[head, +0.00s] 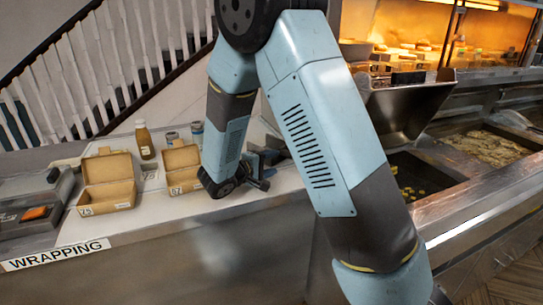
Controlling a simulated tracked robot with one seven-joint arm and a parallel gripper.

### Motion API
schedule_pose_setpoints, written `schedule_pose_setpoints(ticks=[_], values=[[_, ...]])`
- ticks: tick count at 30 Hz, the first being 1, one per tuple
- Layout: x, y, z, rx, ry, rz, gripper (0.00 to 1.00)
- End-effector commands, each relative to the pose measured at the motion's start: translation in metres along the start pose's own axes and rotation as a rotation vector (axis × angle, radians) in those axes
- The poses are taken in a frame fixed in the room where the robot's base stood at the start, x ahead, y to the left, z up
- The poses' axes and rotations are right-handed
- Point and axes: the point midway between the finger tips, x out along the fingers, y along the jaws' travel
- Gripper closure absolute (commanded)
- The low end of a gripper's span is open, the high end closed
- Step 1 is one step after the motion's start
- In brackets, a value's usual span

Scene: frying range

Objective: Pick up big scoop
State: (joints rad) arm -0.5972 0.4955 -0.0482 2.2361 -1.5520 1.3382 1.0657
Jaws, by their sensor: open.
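My gripper (266,172) is at the end of my bent arm, low over the white counter, right of the open boxes. Its dark jaws point to the right and look open, with nothing seen between them. I cannot clearly make out a big scoop; my arm hides part of the counter and range. A large, tilted, shiny metal piece (405,108) stands above the fryer, right of my gripper and apart from it. I cannot tell whether it is a scoop or part of the range.
Two open cardboard boxes (107,194) and (181,174) and a sauce bottle (145,142) stand on the counter (70,229), marked WRAPPING. A grey device (30,208) is at far left. Fryer vats (487,148) with food lie right. A lit warming cabinet (490,32) is behind.

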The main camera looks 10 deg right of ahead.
Motion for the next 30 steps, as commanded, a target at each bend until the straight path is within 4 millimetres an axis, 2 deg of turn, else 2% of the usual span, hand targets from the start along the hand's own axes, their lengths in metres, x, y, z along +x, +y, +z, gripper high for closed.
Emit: schedule_pose_setpoints(ticks=[3, 9, 19, 27, 30], values=[[0.022, 0.0, 0.001, 0.0, -0.004, -0.001, 0.45], [0.049, 0.0, 0.001, 0.0, -0.003, -0.001, 0.45], [0.066, 0.001, 0.004, -0.001, -0.003, 0.0, 0.45], [0.102, 0.002, 0.008, 0.001, -0.005, -0.001, 0.45], [0.108, 0.002, 0.008, 0.001, -0.003, -0.001, 0.45]])
